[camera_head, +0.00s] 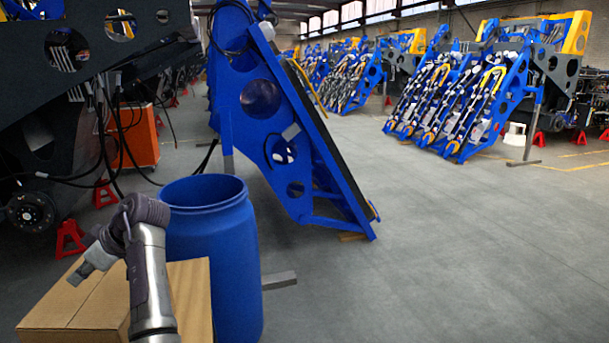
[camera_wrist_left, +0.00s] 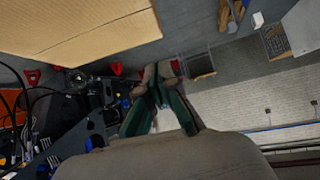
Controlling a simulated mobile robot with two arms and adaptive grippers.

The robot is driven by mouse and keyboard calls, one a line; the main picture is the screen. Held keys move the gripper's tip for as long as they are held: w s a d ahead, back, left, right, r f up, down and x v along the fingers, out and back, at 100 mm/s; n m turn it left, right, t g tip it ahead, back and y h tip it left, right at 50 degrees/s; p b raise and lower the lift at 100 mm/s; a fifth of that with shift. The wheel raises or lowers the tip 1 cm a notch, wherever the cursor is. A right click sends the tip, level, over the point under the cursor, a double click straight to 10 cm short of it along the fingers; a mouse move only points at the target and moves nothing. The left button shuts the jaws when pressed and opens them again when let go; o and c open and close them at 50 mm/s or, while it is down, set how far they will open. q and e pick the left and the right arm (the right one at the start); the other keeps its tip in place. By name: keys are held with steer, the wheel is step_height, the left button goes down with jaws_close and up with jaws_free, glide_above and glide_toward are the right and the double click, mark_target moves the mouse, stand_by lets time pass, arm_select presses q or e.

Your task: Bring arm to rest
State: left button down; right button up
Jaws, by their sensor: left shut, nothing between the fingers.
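My left arm (camera_head: 150,285) rises from the bottom of the head view and bends at a dark wrist. My left gripper (camera_head: 80,274) points down and left, over the cardboard box (camera_head: 192,295). In the left wrist view the gripper fingers (camera_wrist_left: 156,82) are together with nothing between them. The cardboard box also shows there (camera_wrist_left: 80,30), at the upper left. I cannot tell from the views how far the gripper is from the box top. My right arm and right gripper are in neither view.
A blue barrel (camera_head: 212,250) stands just right of my left arm. A dark harvester chassis (camera_head: 25,60) with hanging cables is at the left, with red stands (camera_head: 70,238) below. A blue sloped header frame (camera_head: 262,98) stands behind the barrel. The grey floor (camera_head: 440,240) at the right is clear.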

arm_select(q)
steer(key=s+d+f+m+t+h, duration=0.1)
steer(key=s+d+f+m, duration=0.2)
steer(key=f, duration=0.4)
steer(key=s+d+f+m+t+h, duration=0.1)
steer(key=s+f+m+t, duration=0.1)
steer(key=s+f+m, duration=0.4)
steer(key=s+d+f+m+t, duration=0.1)
steer(key=s+d+f, duration=0.15)
steer(key=f, duration=0.65)
steer(key=s+d+f+m+h, duration=0.35)
steer(key=s+d+m, duration=0.25)
steer(key=s+d, duration=0.4)
steer(key=s+d+f+m+h, duration=0.2)
steer(key=s+d+m+h, duration=0.3)
steer(key=s+d, duration=0.45)
step_height(320, 180, down, 25)
steer(key=s+a+g, duration=0.1)
steer(key=s+a, duration=0.1)
steer(key=s, duration=0.1)
steer(key=s+a+f+g, duration=0.1)
steer(key=s+a+f, duration=0.1)
steer(key=s+f, duration=1.4)
steer(key=shift+s+a+f, duration=0.25)
steer(key=shift+f, duration=0.25)
